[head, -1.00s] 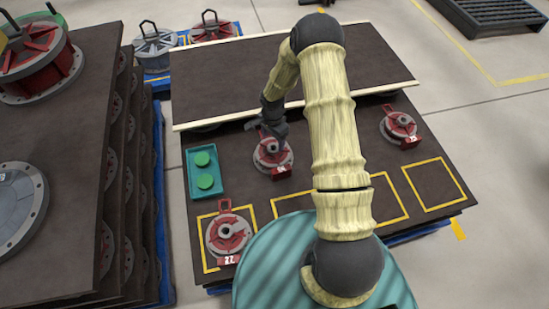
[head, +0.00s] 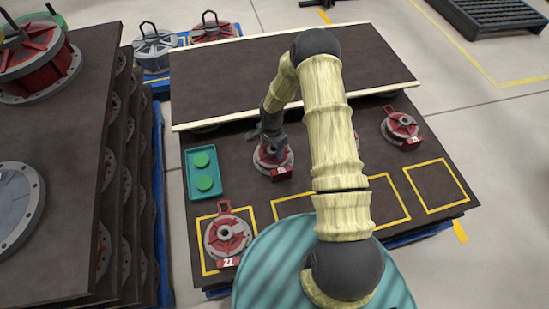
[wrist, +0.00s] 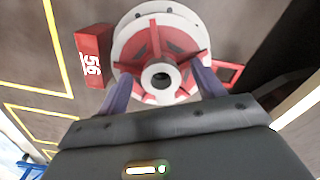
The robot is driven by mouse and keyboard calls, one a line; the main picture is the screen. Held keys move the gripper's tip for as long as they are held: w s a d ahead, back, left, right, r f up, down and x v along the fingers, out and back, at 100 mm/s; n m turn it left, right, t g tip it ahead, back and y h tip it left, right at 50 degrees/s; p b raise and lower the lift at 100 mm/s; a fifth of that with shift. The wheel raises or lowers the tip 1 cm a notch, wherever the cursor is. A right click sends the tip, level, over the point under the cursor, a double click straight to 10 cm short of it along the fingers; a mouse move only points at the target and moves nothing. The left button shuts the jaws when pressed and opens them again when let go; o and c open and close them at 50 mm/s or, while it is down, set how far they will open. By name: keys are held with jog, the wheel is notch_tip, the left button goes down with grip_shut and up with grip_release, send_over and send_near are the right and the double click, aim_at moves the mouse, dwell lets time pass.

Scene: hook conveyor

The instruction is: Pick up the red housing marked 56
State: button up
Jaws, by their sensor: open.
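The red housing marked 56 (wrist: 150,45) fills the upper middle of the wrist view, a red-ribbed body on a round grey flange with a grey hub. Its red tag (wrist: 92,56) reads 56. In the head view this housing (head: 277,163) sits on the dark table, partly hidden by my gripper (head: 268,136). In the wrist view my gripper (wrist: 161,88) is open, with one finger on each side of the hub. I cannot tell whether the fingers touch it.
Another red housing (head: 402,127) stands at right, and one is mostly hidden behind my arm. A teal tray (head: 193,163) with green discs lies left. A raised dark board (head: 220,80) spans the back.

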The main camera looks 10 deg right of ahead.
grip_shut()
jog(key=shift+w+r, duration=0.1)
dwell(0.3)
jog(key=shift+r, duration=0.45)
notch_tip(320, 180, up, 9)
jog(key=p, duration=0.2)
dwell(0.6)
